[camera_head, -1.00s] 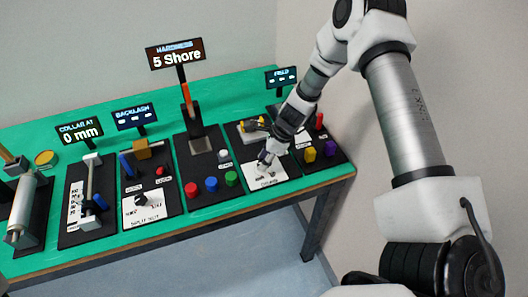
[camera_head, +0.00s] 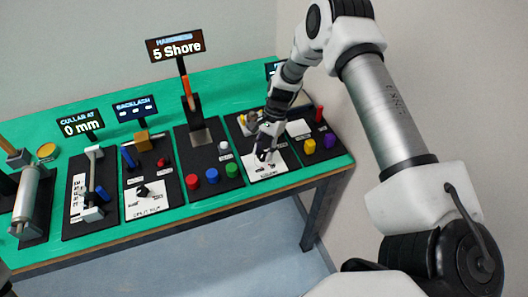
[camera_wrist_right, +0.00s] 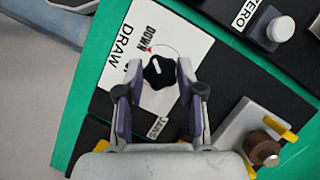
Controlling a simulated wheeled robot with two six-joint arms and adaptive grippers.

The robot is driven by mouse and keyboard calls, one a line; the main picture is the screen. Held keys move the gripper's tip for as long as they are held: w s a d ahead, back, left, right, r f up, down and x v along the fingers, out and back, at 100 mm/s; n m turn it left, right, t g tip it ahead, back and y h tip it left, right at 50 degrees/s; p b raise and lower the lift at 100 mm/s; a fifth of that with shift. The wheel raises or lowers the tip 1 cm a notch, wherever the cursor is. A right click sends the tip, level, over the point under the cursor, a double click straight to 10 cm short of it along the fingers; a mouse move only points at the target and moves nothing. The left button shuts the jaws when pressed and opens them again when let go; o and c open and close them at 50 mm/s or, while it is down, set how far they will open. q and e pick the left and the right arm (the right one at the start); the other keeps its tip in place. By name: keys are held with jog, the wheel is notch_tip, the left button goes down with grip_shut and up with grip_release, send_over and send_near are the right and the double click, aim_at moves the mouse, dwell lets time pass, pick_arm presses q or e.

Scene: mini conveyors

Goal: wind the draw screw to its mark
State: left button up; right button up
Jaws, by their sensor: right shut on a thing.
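The draw screw's black lobed knob (camera_wrist_right: 159,71) with a white pointer line sits on a white card (camera_wrist_right: 122,62) lettered DRAW and DOWN in the right wrist view. A small red mark (camera_wrist_right: 150,47) lies beside the knob near DOWN; the pointer is close to it, but I cannot tell if they line up. My right gripper (camera_wrist_right: 158,78) has its fingertips on either side of the knob, shut on it. In the head view my right gripper (camera_head: 264,154) is down at the white-carded station near the table's right end.
A HARDNESS display (camera_head: 175,46) reads 5 Shore. Red (camera_head: 192,181), blue (camera_head: 211,175) and green (camera_head: 231,170) buttons stand left of the gripper. Yellow (camera_head: 309,146) and purple (camera_head: 329,140) knobs stand to its right.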

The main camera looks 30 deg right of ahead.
jog(key=shift+f+n+g+b, duration=0.1)
jog(key=shift+n+g+b, duration=0.35)
jog(key=shift+n, duration=0.65)
jog(key=o, duration=1.2)
jog(key=shift+c, duration=0.2)
jog(key=v, duration=1.2)
jog(key=shift+a, duration=0.15)
